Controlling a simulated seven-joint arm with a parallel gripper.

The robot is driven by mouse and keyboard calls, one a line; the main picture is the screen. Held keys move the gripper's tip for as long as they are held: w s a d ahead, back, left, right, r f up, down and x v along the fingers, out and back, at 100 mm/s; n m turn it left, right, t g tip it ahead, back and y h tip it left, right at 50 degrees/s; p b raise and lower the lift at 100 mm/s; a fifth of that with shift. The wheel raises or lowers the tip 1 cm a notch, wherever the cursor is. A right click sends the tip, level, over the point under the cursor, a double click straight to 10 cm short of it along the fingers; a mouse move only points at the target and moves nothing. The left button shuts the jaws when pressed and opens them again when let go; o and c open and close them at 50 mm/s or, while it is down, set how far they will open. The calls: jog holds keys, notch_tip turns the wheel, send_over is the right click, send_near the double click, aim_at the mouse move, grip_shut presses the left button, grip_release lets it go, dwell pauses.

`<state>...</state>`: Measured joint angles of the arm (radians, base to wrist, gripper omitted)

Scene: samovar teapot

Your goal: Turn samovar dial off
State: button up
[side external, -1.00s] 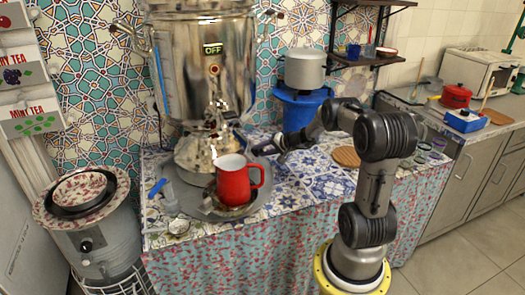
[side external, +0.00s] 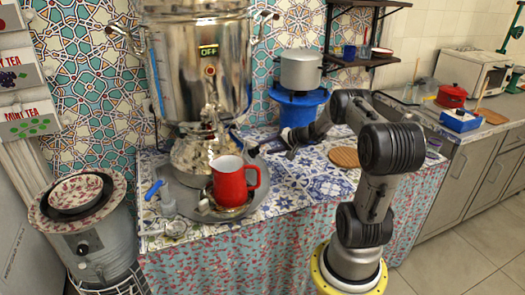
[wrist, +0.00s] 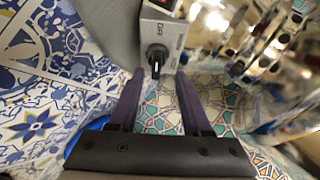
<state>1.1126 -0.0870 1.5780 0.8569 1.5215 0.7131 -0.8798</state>
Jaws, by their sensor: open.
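The metal samovar (side external: 200,75) stands at the back left of the tiled table, with a lit OFF sign (side external: 208,51) on its front. In the wrist view, a black dial (wrist: 157,58) sits on a grey panel (wrist: 160,30) with printed lettering. My gripper (wrist: 158,76) is open, its two fingers apart and empty. The dial lies between the fingertips in the picture; I see no contact, and the gap in depth is unclear. In the side view, my gripper (side external: 289,140) is right of the samovar's base, its fingers hard to make out. I cannot make out the dial there.
A red mug (side external: 231,183) stands on a round metal tray (side external: 262,190) in front of the samovar. A pot (side external: 302,70) sits on a blue stand (side external: 298,106) behind my gripper. A wooden round board (side external: 345,157) lies to the right. Patterned tabletop is clear below my gripper.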

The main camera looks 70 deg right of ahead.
notch_tip(320, 180, up, 6)
jog(key=shift+w+r, duration=0.1)
jog(key=shift+w, duration=0.05)
dwell(0.5)
jog(key=s+a+r+n+g, duration=0.1)
jog(key=s+a+r+n, duration=0.1)
jog(key=a+r+n, duration=0.65)
jog(key=s+a+r+n+g, duration=0.1)
jog(key=a+r, duration=0.5)
jog(key=a, duration=0.8)
jog(key=s+a+r+n+g+y, duration=0.15)
jog(key=s+a+n, duration=0.45)
jog(key=a, duration=0.6)
jog(key=s+a+f+n+g, duration=0.1)
jog(key=s+a, duration=0.4)
jog(key=s, duration=0.5)
jog(key=shift+s+f+g+y, duration=0.3)
jog(key=shift+g+y, duration=0.15)
